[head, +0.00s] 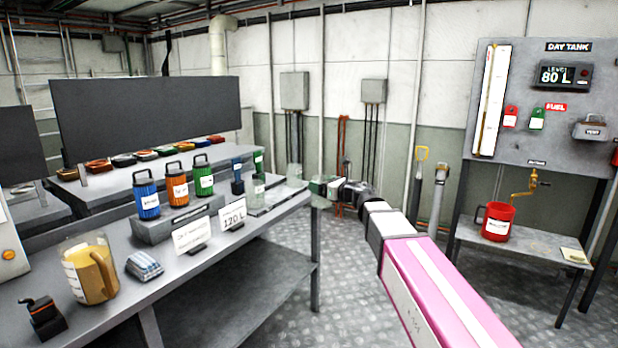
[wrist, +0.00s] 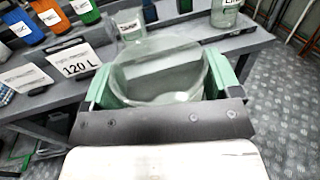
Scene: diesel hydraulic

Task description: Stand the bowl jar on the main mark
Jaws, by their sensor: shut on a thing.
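My gripper (wrist: 161,72) is shut on a clear glass jar (wrist: 158,97), with its green fingers on either side of the round wall. No readable label shows on the held jar, so I cannot confirm it is the bowl jar. In the head view my gripper (head: 322,189) is at the far right end of the bench. Two other clear jars with white labels, one at the left (wrist: 131,27) and one at the right (wrist: 225,13), stand beyond the held one. I cannot make out the main mark.
The bench (head: 215,245) carries a 120 L card (head: 233,214), a row of coloured canisters (head: 176,188), a tan jug (head: 91,270) and a folded cloth (head: 145,266). A red jug (head: 497,222) stands on the day tank shelf at right. Open floor lies between.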

